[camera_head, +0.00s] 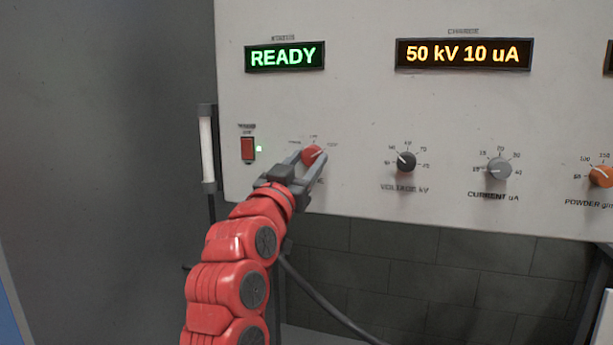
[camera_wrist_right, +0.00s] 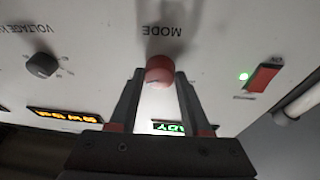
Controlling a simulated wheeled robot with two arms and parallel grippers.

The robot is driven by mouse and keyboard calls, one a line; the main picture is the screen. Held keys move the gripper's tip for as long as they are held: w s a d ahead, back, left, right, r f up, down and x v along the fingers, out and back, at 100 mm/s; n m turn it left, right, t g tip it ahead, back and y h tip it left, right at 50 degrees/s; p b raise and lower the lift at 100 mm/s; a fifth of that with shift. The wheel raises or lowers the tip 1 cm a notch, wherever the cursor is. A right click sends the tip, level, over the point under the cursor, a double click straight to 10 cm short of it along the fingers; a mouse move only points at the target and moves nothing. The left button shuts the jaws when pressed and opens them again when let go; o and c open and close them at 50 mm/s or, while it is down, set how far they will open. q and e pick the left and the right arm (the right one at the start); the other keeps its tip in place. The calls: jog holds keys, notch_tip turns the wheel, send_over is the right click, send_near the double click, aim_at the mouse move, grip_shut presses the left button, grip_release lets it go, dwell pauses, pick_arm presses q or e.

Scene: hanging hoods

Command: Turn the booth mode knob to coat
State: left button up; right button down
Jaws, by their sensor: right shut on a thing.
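The booth mode knob (camera_head: 312,155) is a round red knob on the pale control panel. Its white pointer line leans up and to the right in the head view, toward the right-hand label. My right gripper (camera_head: 311,160) is at the knob with one finger on each side, shut on it. In the right wrist view the red knob (camera_wrist_right: 159,71) sits between the two fingertips (camera_wrist_right: 160,78), below the upside-down word MODE. The labels around the knob are too small or covered to read surely. My left gripper does not show.
The panel (camera_head: 360,110) also bears a red power switch (camera_head: 247,149) with a lit green light, a black voltage knob (camera_head: 405,161), a grey current knob (camera_head: 499,168) and an orange powder knob (camera_head: 600,175). The status display (camera_head: 284,56) reads READY. A cable hangs below.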

jog(key=shift+r, duration=0.1)
dwell(0.3)
jog(key=shift+c, duration=1.8)
grip_release()
jog(key=v, duration=1.7)
jog(key=shift+s, duration=0.15)
jog(key=shift+f, duration=0.25)
